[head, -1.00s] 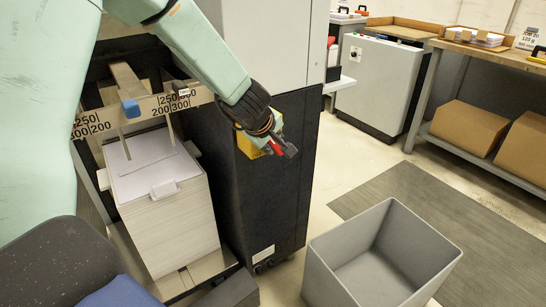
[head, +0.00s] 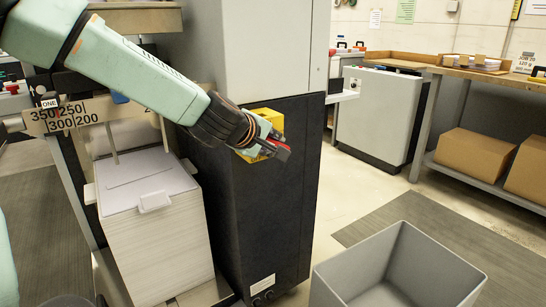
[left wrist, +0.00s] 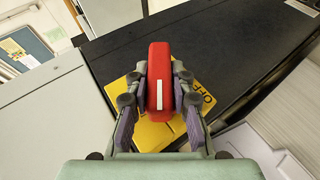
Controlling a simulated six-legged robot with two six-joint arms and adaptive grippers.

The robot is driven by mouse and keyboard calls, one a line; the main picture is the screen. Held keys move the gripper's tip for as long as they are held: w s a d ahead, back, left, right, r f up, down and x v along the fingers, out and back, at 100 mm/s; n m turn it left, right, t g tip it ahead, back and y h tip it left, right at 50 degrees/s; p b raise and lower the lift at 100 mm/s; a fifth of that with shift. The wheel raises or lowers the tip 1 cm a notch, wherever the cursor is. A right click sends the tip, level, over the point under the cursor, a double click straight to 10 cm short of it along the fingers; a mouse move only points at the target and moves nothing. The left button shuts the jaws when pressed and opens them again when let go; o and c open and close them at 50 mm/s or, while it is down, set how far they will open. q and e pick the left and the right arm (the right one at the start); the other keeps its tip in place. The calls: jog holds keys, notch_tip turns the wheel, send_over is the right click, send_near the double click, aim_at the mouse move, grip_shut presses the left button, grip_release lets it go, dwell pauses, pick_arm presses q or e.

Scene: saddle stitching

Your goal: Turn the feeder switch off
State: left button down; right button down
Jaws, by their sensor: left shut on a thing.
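The feeder switch has a red handle (head: 278,151) on a yellow plate (head: 262,117), on the black side of the feeder cabinet. My left gripper (head: 275,141) is at the switch, shut on the handle. In the left wrist view the red handle (left wrist: 159,80) stands between both fingers (left wrist: 158,97), its white line running up and down the picture. The word OFF shows on the yellow plate (left wrist: 155,136) to the right of the handle, not in line with it. Other lettering on the plate is hidden by the fingers. My right gripper is not in view.
A tall paper stack (head: 160,240) stands left of the black cabinet (head: 265,215), under a number scale (head: 60,117). An open grey bin (head: 400,275) stands on the floor at lower right. A workbench with cartons (head: 475,133) is farther right.

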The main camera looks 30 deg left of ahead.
pick_arm(q)
jog(key=shift+a+n+t+b, duration=0.2)
jog(key=shift+n+t+b, duration=0.2)
jog(key=shift+t+b, duration=0.7)
jog(key=shift+f+n+t+h+b, duration=0.1)
jog(key=shift+n+t+h+b, duration=0.25)
jog(key=shift+t, duration=0.75)
jog(key=shift+n+t, duration=0.35)
jog(key=shift+t, duration=0.45)
jog(key=c, duration=1.3)
grip_release()
jog(key=shift+o, duration=0.7)
jog(key=shift+d, duration=0.1)
